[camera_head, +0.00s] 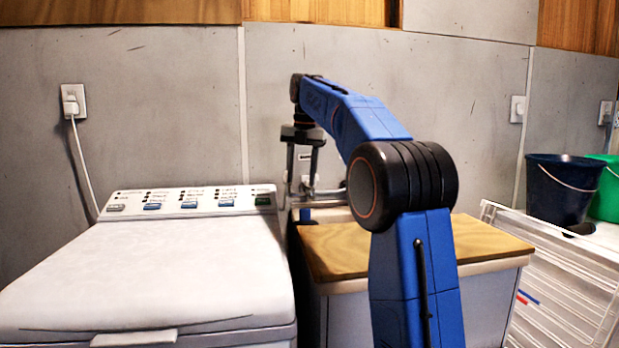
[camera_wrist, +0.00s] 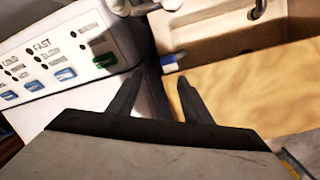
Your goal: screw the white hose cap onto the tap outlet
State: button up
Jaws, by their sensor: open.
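My gripper (camera_head: 301,182) points down above the gap between the washing machine and the wood-topped cabinet. In the wrist view its two dark fingers (camera_wrist: 158,76) stand apart with nothing between them. A small blue-and-white piece (camera_wrist: 168,63) lies just beyond the fingertips, at the cabinet's edge; I cannot tell whether it is the white hose cap. A pale pipe-like fitting (camera_wrist: 148,8), possibly the tap, shows at the top of the wrist view, apart from the fingers. In the head view, grey metal parts (camera_head: 322,201) show beside the gripper; the tap outlet is not clear there.
The washing machine (camera_head: 150,265) stands at left, its button panel (camera_wrist: 75,55) close to the fingers. The wood-topped cabinet (camera_head: 335,250) is at right, its top mostly bare. A grey wall stands behind. A dark bucket (camera_head: 562,190) and a white rack (camera_head: 560,275) are far right.

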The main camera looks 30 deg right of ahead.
jog(key=s, duration=0.6)
jog(key=shift+s+a+r, duration=0.25)
jog(key=shift+r, duration=0.1)
jog(key=o, duration=0.3)
jog(key=shift+n+y, duration=0.3)
jog(key=shift+n, duration=2)
jog(key=shift+w, duration=0.1)
